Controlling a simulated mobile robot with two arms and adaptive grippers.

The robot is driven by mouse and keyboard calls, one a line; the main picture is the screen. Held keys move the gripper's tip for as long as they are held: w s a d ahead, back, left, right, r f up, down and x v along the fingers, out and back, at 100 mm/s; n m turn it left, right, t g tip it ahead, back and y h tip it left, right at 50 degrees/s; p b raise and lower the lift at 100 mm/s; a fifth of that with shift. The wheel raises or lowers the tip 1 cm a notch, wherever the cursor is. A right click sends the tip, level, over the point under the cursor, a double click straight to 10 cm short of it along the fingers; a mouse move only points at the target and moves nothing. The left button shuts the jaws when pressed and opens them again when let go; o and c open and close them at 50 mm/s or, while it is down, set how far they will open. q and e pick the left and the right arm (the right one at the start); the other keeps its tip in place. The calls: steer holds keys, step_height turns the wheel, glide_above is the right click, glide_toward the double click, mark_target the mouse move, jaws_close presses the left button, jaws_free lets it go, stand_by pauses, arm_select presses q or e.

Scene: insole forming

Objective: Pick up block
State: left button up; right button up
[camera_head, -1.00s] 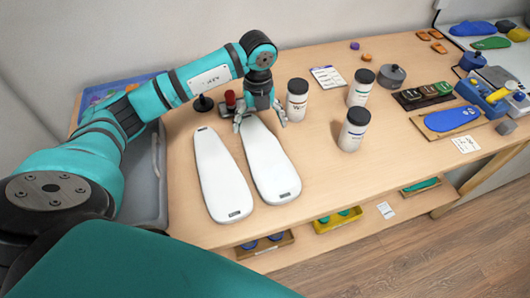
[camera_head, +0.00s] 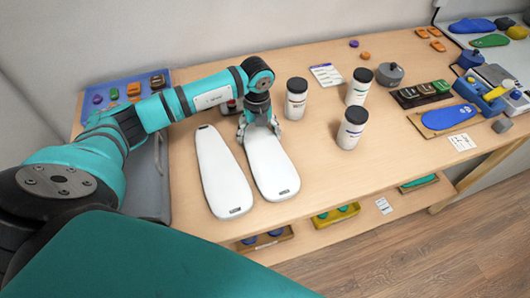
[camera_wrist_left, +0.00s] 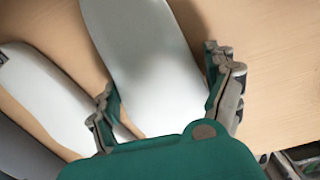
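Two long white insole-shaped blocks lie side by side on the wooden table, the left block (camera_head: 222,172) and the right block (camera_head: 274,168). My left gripper (camera_head: 260,134) is low over the far end of the right block, with fingers apart. In the left wrist view the fingers of my left gripper (camera_wrist_left: 162,75) stand on either side of the right block (camera_wrist_left: 150,50); the left block (camera_wrist_left: 40,95) lies beyond the left finger. Whether the fingers touch the block I cannot tell. My right gripper is not in view.
Three white jars with dark lids (camera_head: 296,98) stand right of the blocks. A dark item with a red part (camera_head: 232,105) is close behind my gripper. A blue tray with small coloured pieces (camera_head: 113,92) and a grey tray (camera_head: 155,200) are at left. The table between the jars and front edge is clear.

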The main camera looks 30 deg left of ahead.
arm_select(q)
steer(key=c, duration=0.7)
steer(key=shift+c, duration=0.8)
steer(key=shift+r, duration=0.2)
